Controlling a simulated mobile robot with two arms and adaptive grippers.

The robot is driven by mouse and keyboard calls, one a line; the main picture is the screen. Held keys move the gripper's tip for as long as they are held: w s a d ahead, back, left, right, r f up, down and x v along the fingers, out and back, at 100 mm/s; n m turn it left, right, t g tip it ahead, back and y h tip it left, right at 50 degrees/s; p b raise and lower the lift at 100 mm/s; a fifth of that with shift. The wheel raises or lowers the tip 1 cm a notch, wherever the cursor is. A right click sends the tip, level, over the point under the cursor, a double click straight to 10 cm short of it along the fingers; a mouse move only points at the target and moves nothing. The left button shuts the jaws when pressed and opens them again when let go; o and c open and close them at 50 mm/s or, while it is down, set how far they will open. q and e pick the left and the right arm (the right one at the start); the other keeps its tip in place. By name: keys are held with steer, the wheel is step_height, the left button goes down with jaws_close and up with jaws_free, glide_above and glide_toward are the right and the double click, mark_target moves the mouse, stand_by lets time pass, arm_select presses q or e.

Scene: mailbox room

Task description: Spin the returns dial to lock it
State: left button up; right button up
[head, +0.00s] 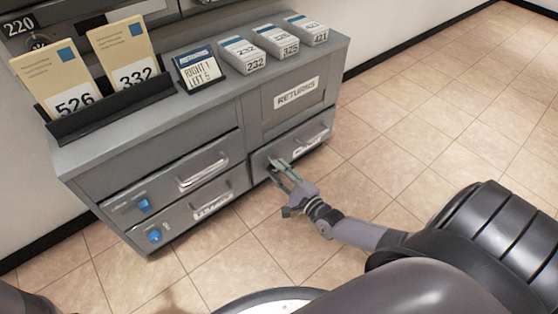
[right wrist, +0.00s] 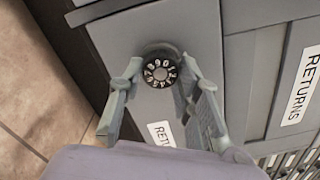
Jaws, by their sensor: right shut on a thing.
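The returns dial (right wrist: 160,70) is a small black knob with white numerals on a grey drawer front. My right gripper (head: 278,165) reaches the left part of the lower right drawer (head: 312,135) of the grey cabinet, and it hides the dial in the head view. In the right wrist view its two fingers (right wrist: 158,84) stand on either side of the dial, shut on it. The drawer looks closed, and its RETURNS label (right wrist: 161,134) shows partly between the fingers. My left gripper is out of view.
A RETURNS panel (head: 296,97) is above that drawer. Two drawers with blue knobs (head: 155,236) are at left. On top stand a RIGHT 1 LEFT 5 sign (head: 197,69), envelopes in a black rack (head: 110,108), and several numbered card stacks (head: 242,54). The tiled floor (head: 420,130) at right is clear.

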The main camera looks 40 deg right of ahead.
steer(key=m+b, duration=0.1)
steer(key=m, duration=0.1)
steer(key=m+b, duration=0.1)
steer(key=m, duration=0.2)
steer(key=shift+f+m, duration=0.2)
steer(key=shift+m, duration=0.1)
steer(key=m+b, duration=0.1)
steer(key=m, duration=0.1)
steer(key=shift+m, duration=0.4)
steer(key=shift+r+m, duration=0.1)
steer(key=shift+m, duration=0.3)
steer(key=o, duration=1.1)
steer(key=shift+o, duration=0.2)
steer(key=shift+s, duration=0.1)
steer(key=s, duration=1.1)
steer(key=shift+s+d, duration=0.4)
steer(key=shift+d, duration=0.05)
